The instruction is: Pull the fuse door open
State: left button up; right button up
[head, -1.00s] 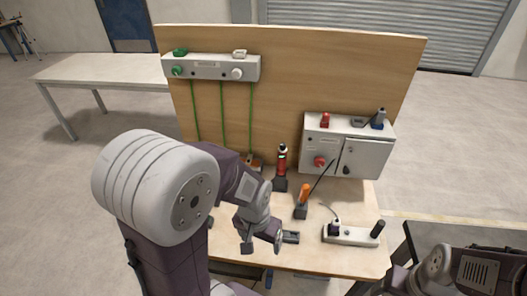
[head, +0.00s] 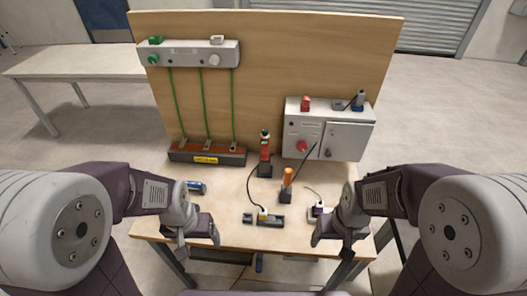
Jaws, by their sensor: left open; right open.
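The light grey fuse cabinet (head: 303,128) is fixed at the lower right of the wooden backboard. Its right half is the fuse door (head: 347,139), which looks shut, with a small dark knob (head: 327,151) at its left edge. A red rotary switch (head: 301,147) sits on the front left of it. My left gripper (head: 199,241) is open and empty over the front left of the bench. My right gripper (head: 333,240) is open and empty over the front right, below and apart from the cabinet.
A red bottle (head: 265,148) and an orange-handled tool (head: 287,182) stand in holders before the cabinet. A socket block (head: 264,219) lies between my grippers. A blue cylinder (head: 197,187) lies near my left arm. The bench front middle is partly clear.

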aim_at(349, 143)
jog(key=i+z, duration=0.1)
jog(key=z, duration=0.65)
